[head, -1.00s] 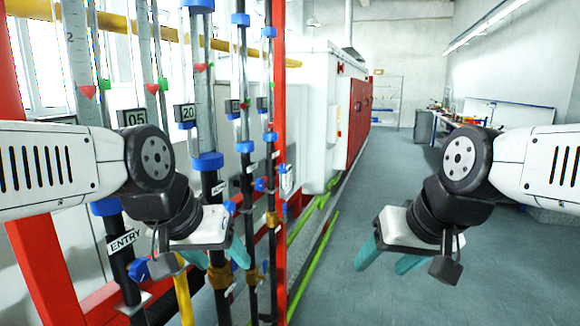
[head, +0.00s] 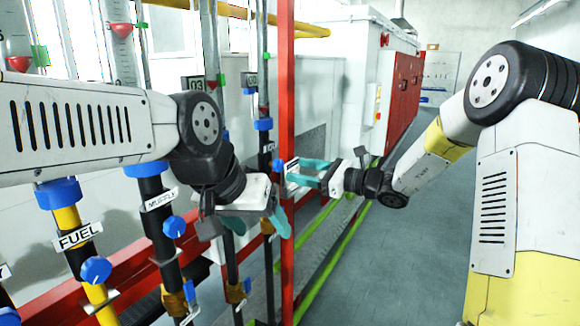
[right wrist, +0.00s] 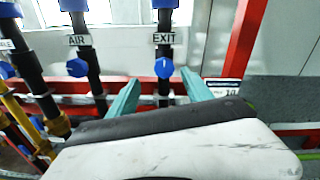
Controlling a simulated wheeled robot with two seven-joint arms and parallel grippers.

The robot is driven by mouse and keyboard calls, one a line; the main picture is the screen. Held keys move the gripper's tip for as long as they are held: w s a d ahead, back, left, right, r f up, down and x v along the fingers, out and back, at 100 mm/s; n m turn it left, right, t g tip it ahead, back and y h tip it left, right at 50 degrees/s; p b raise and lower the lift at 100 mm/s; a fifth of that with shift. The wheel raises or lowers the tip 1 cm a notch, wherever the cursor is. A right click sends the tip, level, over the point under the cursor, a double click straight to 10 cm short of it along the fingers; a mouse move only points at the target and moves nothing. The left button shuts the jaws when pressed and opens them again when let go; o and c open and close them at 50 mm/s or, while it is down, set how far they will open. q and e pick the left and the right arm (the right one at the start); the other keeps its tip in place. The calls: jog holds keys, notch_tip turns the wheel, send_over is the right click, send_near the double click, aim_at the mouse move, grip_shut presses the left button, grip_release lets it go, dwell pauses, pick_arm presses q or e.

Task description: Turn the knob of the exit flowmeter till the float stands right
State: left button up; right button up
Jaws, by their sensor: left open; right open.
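The exit flowmeter (head: 264,125) is the narrow tube just left of the red post. In the right wrist view its EXIT label (right wrist: 164,38) hangs above its blue knob (right wrist: 163,67). The knob also shows at the post in the head view (head: 278,165). My right gripper (head: 292,172) is open and points at it. In the wrist view the knob lies between the two teal fingers, and I cannot tell whether they touch it. My left gripper (head: 258,226) is open and empty, lower and nearer.
The red post (head: 287,110) stands close beside the right fingers. The AIR knob (right wrist: 77,67) is left of the exit knob. The FUEL knob (head: 96,269) and MUFFLE knob (head: 174,227) are at the near left. Open floor (head: 385,270) lies to the right.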

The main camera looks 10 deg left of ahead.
aim_at(281, 166)
jog(key=shift+m, duration=0.3)
jog(key=x, duration=0.8)
jog(key=shift+w+d, duration=0.1)
jog(key=shift+w, duration=0.3)
grip_shut()
